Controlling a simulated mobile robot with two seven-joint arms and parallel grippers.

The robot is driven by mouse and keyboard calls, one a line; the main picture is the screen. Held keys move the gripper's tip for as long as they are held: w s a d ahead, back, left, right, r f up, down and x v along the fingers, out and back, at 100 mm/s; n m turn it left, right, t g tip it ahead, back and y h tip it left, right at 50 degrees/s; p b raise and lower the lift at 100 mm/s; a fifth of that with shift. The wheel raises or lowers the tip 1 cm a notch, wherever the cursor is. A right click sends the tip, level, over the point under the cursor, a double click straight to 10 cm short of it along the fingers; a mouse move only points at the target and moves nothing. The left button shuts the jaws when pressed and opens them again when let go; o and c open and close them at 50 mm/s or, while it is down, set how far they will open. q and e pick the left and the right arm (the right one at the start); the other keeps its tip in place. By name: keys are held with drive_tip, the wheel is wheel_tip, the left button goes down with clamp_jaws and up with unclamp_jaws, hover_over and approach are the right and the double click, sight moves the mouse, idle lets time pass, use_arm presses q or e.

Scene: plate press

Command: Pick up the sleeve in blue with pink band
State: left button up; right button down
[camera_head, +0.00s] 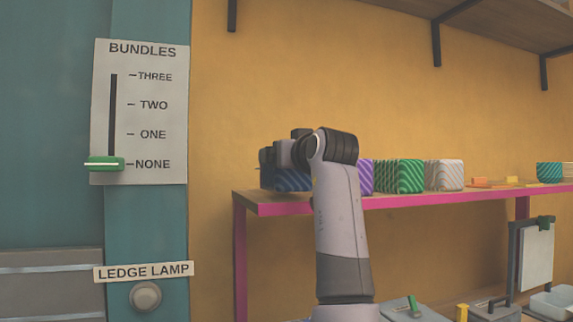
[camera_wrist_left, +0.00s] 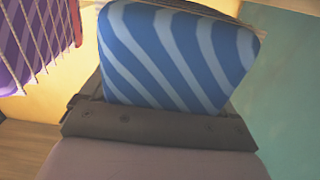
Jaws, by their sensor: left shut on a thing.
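A blue sleeve with lighter diagonal stripes (camera_head: 288,181) is at the left end of the pink-edged ledge (camera_head: 400,201), partly hidden by my left gripper (camera_head: 285,157). I cannot tell whether it rests on the ledge or is just above it. It fills the middle of the left wrist view (camera_wrist_left: 180,55), where the left gripper is shut on it. No pink band shows on its visible faces. My right gripper is not in view.
To the right on the ledge stand a purple striped sleeve (camera_head: 366,177), green striped sleeves (camera_head: 410,176) and pale striped sleeves (camera_head: 450,175). A panel with a green slider (camera_head: 104,164) at NONE is on the left.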

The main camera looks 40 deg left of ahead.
use_arm(q)
wheel_tip(320, 180, up, 19)
drive_tip(key=p, duration=0.5)
drive_tip(key=shift+f, duration=0.15)
drive_tip(key=shift+s, duration=0.1)
